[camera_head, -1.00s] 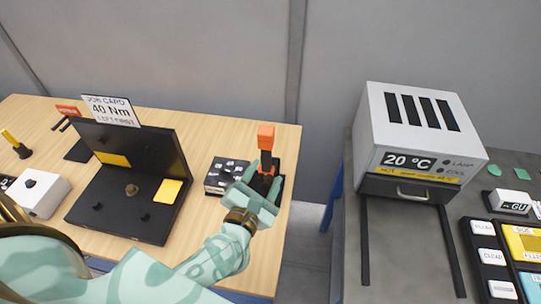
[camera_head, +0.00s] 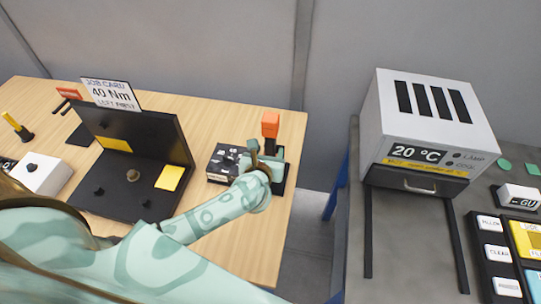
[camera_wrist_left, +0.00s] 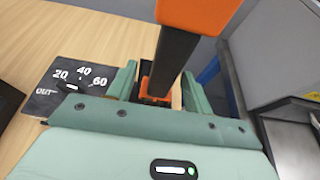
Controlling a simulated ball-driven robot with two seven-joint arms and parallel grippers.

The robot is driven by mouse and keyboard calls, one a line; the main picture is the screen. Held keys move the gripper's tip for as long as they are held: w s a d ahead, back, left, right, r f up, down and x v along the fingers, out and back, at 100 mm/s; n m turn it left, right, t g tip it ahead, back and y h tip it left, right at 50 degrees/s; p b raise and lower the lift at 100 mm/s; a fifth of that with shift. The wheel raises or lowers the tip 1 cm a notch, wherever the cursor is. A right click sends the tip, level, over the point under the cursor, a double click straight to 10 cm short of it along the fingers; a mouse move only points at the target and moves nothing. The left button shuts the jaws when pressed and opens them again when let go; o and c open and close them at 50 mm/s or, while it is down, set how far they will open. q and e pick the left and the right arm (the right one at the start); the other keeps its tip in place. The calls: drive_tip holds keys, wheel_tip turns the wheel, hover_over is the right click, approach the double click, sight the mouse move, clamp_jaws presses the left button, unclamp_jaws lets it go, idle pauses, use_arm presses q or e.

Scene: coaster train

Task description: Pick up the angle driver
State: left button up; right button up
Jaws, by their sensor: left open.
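The angle driver (camera_head: 270,124) appears to be the upright tool with an orange block on top, near the table's right edge. In the left wrist view its black shaft (camera_wrist_left: 172,62) comes down between my fingers, with a smaller orange part lower down. My left gripper (camera_head: 262,160) is in front of it and hides its lower part in the head view. In the left wrist view my left gripper (camera_wrist_left: 158,76) is open, one finger on each side of the shaft. Contact cannot be told. My right gripper is not in view.
A black dial box (camera_head: 222,160) marked 20, 40, 60 stands just left of the driver. A black L-shaped fixture (camera_head: 125,185) with a 40 Nm job card (camera_head: 112,95) is further left. A gap separates the wooden table from the grey bench with the white oven (camera_head: 425,110).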

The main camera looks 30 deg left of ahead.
sight(272, 148)
use_arm(q)
drive_tip(key=x, duration=0.4)
drive_tip(key=shift+d+f, duration=0.15)
drive_tip(key=shift+f, duration=0.05)
drive_tip(key=shift+r, duration=0.1)
drive_tip(key=shift+c, duration=0.3)
clamp_jaws()
idle(0.7)
drive_tip(key=shift+w+r, duration=0.1)
